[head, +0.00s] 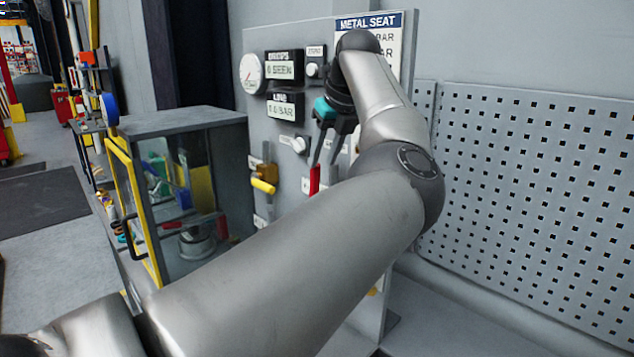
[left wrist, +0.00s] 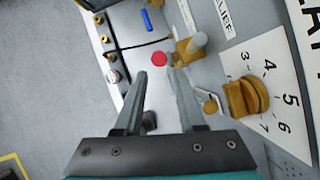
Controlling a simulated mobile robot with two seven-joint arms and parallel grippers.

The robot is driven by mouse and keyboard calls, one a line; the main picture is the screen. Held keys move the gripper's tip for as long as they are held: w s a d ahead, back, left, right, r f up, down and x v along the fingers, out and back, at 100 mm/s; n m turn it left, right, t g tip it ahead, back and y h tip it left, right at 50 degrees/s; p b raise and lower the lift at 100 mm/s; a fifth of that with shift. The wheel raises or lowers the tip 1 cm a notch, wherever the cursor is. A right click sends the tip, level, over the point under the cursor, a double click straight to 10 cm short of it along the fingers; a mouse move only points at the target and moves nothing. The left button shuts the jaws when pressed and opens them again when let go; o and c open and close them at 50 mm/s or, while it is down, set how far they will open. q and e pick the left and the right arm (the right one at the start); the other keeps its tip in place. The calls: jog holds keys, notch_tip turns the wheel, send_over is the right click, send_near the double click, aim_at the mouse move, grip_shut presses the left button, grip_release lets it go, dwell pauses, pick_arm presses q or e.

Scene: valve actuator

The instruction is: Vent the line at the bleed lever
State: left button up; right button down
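My left gripper (head: 322,163) reaches down in front of the grey panel (head: 258,130). Its two fingers are apart with nothing between the tips. A red lever (head: 314,180) shows just below the fingertips; I cannot tell if they touch it. A yellow lever (head: 263,186) on a brass-coloured body sits on the panel to the left. I cannot read which lever is labelled bleed. In the left wrist view, a red round end (left wrist: 159,58) lies just beyond the gap between the fingertips (left wrist: 155,72). My right gripper is not in view.
A brass knob (left wrist: 245,97) on a numbered dial plate sits right of the fingers in the wrist view, near a brass fitting (left wrist: 190,48). A gauge (head: 251,74) and displays are above. A glass-sided cabinet (head: 185,120) stands left; a perforated board (head: 530,190) is right.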

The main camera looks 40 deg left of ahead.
pick_arm(q)
jog(key=shift+v, duration=2.25)
